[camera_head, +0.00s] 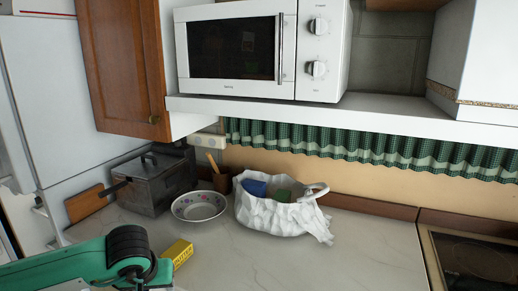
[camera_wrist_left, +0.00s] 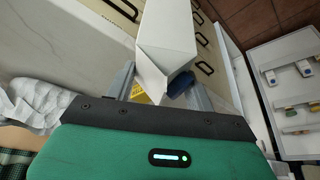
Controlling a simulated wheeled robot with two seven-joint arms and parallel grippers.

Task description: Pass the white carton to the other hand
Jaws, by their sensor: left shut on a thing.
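The white carton (camera_wrist_left: 166,35) is in the left wrist view, a plain white box reaching away from the gripper at the top middle. My left gripper (camera_wrist_left: 162,82) is shut on it, with a grey finger on each side. A small dark blue thing (camera_wrist_left: 180,84) shows beside the carton's near end; I cannot tell what it is. In the head view my green left arm comes in at the bottom left, and the gripper's fingers and the carton are out of the picture. My right gripper is in neither view.
A hob (camera_head: 475,260) is at right. Open shelves (camera_wrist_left: 290,95) show at right in the wrist view.

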